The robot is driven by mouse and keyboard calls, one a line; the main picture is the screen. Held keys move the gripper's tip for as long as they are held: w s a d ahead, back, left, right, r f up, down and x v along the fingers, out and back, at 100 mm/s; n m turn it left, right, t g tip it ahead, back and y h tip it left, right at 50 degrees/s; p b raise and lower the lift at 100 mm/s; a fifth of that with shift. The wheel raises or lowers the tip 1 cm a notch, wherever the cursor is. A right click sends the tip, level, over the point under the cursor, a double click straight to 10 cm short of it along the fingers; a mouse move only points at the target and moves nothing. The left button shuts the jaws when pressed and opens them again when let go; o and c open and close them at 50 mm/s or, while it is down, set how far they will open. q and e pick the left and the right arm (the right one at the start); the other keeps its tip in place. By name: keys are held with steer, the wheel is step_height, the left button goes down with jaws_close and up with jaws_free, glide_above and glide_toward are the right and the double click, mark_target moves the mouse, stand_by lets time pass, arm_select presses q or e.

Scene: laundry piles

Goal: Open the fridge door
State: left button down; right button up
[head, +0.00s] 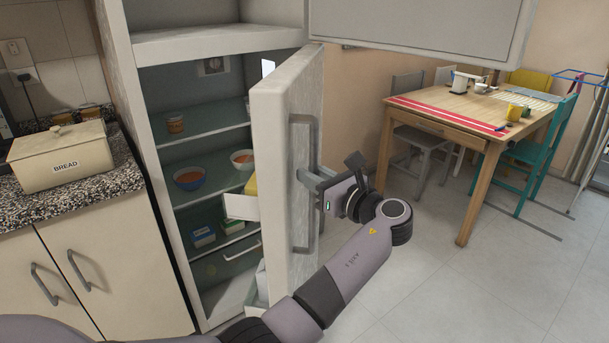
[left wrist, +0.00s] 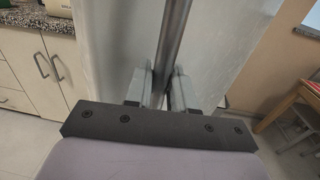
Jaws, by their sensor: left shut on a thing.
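The fridge door (head: 270,150) stands partly open in the head view, swung out to the right. Shelves with food show inside the fridge (head: 205,140). A long grey vertical handle (head: 298,229) runs along the door's outer face. My left gripper (head: 308,178) is at the middle of the handle with its fingers closed around the bar. In the left wrist view the handle (left wrist: 174,40) passes between the two fingers (left wrist: 160,92), in front of the pale door (left wrist: 115,50). My right gripper is in neither view.
A counter with a bread box (head: 60,155) stands left of the fridge. An upper door (head: 420,28) is open above. A wooden table (head: 470,108) with chairs stands at the back right. The tiled floor (head: 480,285) right of my left arm is clear.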

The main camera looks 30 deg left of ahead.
arm_select(q)
steer(key=shift+w+d+r, duration=0.1)
steer(key=shift+w+d, duration=0.5)
steer(key=shift+d, duration=0.35)
steer(key=c, duration=1.1)
jaws_free()
